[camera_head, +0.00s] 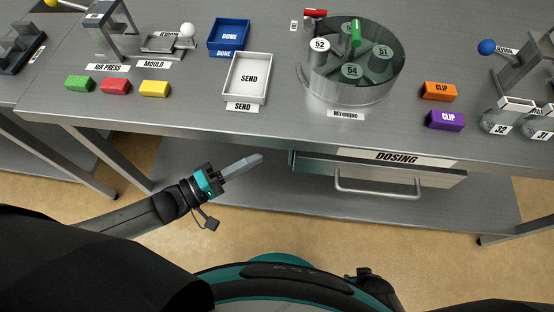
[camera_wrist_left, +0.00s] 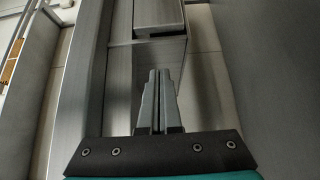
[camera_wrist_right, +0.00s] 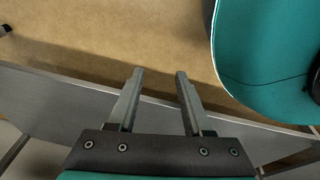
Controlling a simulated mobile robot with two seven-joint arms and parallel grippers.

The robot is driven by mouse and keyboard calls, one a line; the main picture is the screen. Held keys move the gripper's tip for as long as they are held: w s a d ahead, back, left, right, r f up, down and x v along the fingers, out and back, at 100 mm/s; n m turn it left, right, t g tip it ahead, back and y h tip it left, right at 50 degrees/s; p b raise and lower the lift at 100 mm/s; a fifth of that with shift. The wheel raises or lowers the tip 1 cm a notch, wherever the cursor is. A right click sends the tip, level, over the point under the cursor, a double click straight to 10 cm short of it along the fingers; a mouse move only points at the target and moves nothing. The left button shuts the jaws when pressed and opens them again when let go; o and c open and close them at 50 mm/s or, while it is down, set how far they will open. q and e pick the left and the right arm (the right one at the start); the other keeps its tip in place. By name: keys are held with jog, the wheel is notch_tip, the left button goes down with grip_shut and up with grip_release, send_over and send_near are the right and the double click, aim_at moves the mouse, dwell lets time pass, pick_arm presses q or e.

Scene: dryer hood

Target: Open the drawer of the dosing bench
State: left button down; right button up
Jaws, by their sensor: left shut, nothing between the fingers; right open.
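The drawer (camera_head: 400,176) hangs under the front edge of the dosing bench (camera_head: 250,130), below the DOSING label (camera_head: 397,157). My left gripper (camera_head: 260,157) is shut and empty, left of the drawer and clear of the handle. In the left wrist view, its closed fingers (camera_wrist_left: 158,75) point toward grey metal surfaces, probably the drawer's end. My right gripper (camera_wrist_right: 160,74) is open and empty in the right wrist view, with floor and a grey metal surface beyond.
The bench top carries a round carousel (camera_head: 352,85), a white SEND tray (camera_head: 248,78), a blue tray (camera_head: 229,34), coloured blocks and a press (camera_head: 112,28). A lower shelf (camera_head: 300,195) lies beneath the drawer. Floor in front is open.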

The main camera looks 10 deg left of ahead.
pick_arm(q)
jog(key=w+d+b, duration=0.1)
jog(key=w+d, duration=0.1)
jog(key=d, duration=0.5)
jog(key=shift+w+d+b, duration=0.25)
jog(key=shift+b, duration=0.15)
pick_arm(e)
jog(key=shift+w+a+r, duration=0.5)
jog(key=shift+w+a, duration=0.1)
jog(key=shift+w, duration=0.2)
jog(key=shift+w+a+r, duration=0.45)
jog(key=shift+w+a, duration=0.15)
jog(key=shift+w, duration=0.15)
